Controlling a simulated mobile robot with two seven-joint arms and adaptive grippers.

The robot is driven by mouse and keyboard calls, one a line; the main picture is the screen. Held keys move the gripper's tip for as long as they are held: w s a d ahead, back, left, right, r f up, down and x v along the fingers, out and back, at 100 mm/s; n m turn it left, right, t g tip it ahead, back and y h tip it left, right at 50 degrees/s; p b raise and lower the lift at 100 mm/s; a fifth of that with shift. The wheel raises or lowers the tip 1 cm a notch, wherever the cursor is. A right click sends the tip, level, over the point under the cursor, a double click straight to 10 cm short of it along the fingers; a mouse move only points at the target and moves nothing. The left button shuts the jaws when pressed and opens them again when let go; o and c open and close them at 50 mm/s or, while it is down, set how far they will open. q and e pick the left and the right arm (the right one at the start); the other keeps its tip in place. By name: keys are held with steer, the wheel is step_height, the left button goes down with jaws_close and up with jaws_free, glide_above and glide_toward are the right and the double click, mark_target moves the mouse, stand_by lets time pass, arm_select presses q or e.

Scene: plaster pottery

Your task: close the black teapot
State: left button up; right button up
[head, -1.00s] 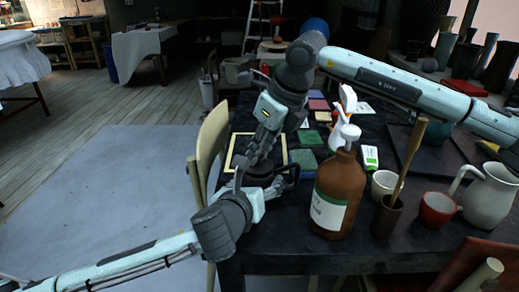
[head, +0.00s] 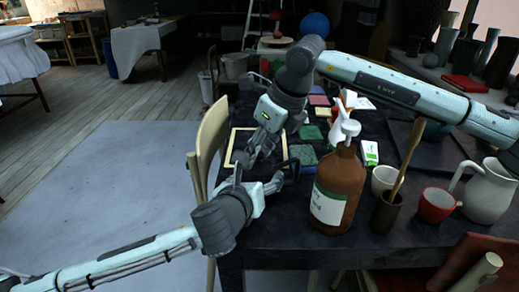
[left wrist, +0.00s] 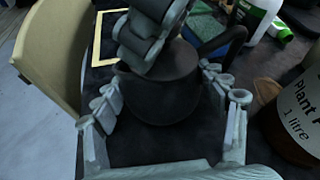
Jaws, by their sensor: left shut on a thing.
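The black teapot (left wrist: 165,92) stands on the dark table, with its dark handle (left wrist: 222,42) to the right in the left wrist view. In the head view my arms mostly cover it, and the handle (head: 293,168) shows beside them. My left gripper (left wrist: 168,112) has its fingers on both sides of the teapot body and holds it. It also shows low in the head view (head: 260,184). My right gripper (head: 255,152) points down over the top of the teapot. It covers the opening, so I cannot see the lid or whether the right fingers hold it.
A brown pump bottle (head: 338,190) stands close to the right of the teapot. Beyond it are a white cup (head: 385,180), a red cup (head: 436,205) and a pale jug (head: 490,192). A wooden chair back (head: 212,135) is at the table's left edge.

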steer(key=v, duration=1.2)
arm_select(q)
steer(key=o, duration=1.8)
steer(key=shift+c, duration=0.2)
steer(key=v, duration=1.2)
steer(key=shift+a, duration=0.1)
